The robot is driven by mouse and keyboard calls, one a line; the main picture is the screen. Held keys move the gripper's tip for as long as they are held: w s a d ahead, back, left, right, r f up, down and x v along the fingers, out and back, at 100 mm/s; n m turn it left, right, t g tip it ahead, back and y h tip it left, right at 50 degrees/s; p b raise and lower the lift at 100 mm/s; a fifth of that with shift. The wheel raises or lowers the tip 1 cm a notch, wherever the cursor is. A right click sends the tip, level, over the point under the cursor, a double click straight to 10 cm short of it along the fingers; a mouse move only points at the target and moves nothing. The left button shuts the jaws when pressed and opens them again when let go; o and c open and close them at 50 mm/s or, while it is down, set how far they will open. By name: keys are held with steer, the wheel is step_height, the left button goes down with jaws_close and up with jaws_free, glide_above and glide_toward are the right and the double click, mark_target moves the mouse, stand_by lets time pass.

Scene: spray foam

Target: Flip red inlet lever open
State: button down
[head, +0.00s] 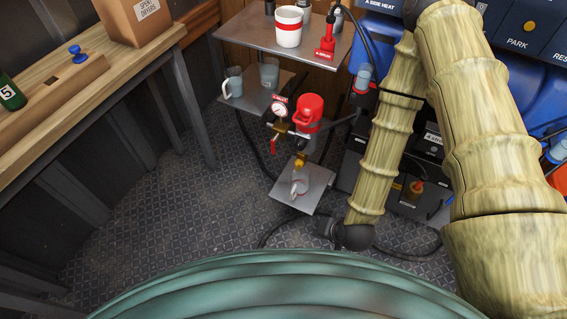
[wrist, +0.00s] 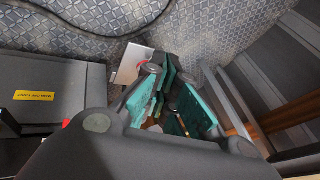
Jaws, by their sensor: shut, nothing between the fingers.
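The red inlet lever (head: 273,147) is a small red handle hanging down at the left of the pipe fitting, below the pressure gauge (head: 279,111), in the head view. A red-topped canister (head: 309,110) stands to its right. My gripper (wrist: 172,85) shows in the wrist view with dark links and teal finger pads; it is shut and empty. In the head view my wrist ends low, below and to the right of the lever, apart from it; the fingers are not clear there. I cannot make out the lever in the wrist view.
A small metal plate (head: 317,188) with a spout above it stands below the fitting. A shelf with cups (head: 251,101) and an upper shelf (head: 253,30) are behind. Black hoses run near my arm. A wooden bench (head: 140,55) is at left; the patterned floor (head: 170,215) between is clear.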

steer(key=w+a+f+m+t+b, duration=0.2)
steer(key=w+m+t+b, duration=0.1)
steer(key=w+b, duration=0.5)
steer(key=w+a+f+m+t+y+b, duration=0.1)
steer(key=w+m+t+b, duration=0.3)
steer(key=w+b, duration=0.4)
steer(key=w+a+f+m+t+b, duration=0.3)
steer(key=w+b, duration=0.5)
steer(key=b, duration=0.8)
steer(key=shift+a+f+m+t+y, duration=0.4)
steer(key=shift+a+m+t, duration=0.1)
steer(key=shift+t, duration=0.7)
steer(key=b+x, duration=0.3)
steer(key=x, duration=0.6)
steer(key=shift+w, duration=0.4)
steer(key=shift+a+f+b, duration=0.3)
steer(key=shift+b, duration=0.35)
